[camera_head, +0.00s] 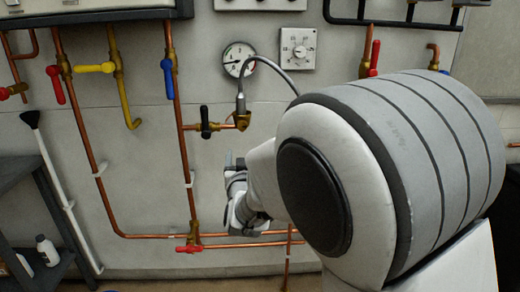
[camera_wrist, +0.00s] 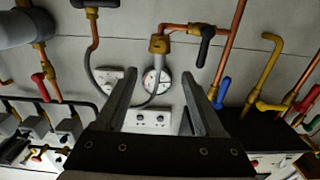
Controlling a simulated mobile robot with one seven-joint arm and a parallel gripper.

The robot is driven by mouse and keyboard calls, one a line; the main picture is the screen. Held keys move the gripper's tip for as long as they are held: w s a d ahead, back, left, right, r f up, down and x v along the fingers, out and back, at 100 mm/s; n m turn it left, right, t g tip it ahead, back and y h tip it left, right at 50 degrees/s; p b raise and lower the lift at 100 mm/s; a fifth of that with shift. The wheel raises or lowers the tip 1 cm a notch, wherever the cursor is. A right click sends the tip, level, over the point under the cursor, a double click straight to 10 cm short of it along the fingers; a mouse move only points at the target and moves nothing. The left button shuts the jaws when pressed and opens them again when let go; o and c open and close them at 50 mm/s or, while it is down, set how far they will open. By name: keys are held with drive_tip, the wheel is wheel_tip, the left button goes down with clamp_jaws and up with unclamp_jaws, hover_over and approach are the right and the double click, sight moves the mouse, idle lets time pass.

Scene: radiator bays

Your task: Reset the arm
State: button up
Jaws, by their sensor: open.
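My arm (camera_head: 400,150) fills the right of the head view, its large grey and white link close to the camera. My gripper (camera_head: 236,165) is small beyond it, in front of the copper pipes and below the black-handled valve (camera_head: 207,124). In the wrist view my gripper (camera_wrist: 159,76) is open, with two dark fingers apart and nothing between them. The gauge (camera_wrist: 157,80) and the black-handled valve (camera_wrist: 204,45) show beyond the fingers, apart from them. Part of the gripper is hidden by my arm in the head view.
The wall carries the gauge (camera_head: 238,59), a white thermostat (camera_head: 298,48), a red valve (camera_head: 189,249) low down, and blue, yellow and red handles. A dark shelf (camera_head: 30,215) with bottles stands at the left. A black-and-white pole (camera_head: 55,180) leans beside it.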

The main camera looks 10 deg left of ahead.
drive_tip(key=s+d+r+g, duration=0.2)
drive_tip(key=d+g, duration=0.1)
drive_tip(key=d, duration=0.5)
drive_tip(key=s+d+f+m+g+h, duration=0.1)
drive_tip(key=s+d+g, duration=0.2)
drive_tip(key=s+d, duration=0.55)
drive_tip(key=s+d+f+m+g+h, duration=0.1)
drive_tip(key=s+d+f+g+h, duration=0.3)
drive_tip(key=s, duration=0.7)
drive_tip(key=s+d+r+g+y, duration=0.1)
drive_tip(key=s+d+g, duration=0.1)
drive_tip(key=s+d, duration=0.7)
wheel_tip(320, 180, up, 17)
drive_tip(key=a+p, duration=0.1)
drive_tip(key=p, duration=1.6)
drive_tip(key=shift+s+p, duration=0.35)
drive_tip(key=shift+s, duration=0.1)
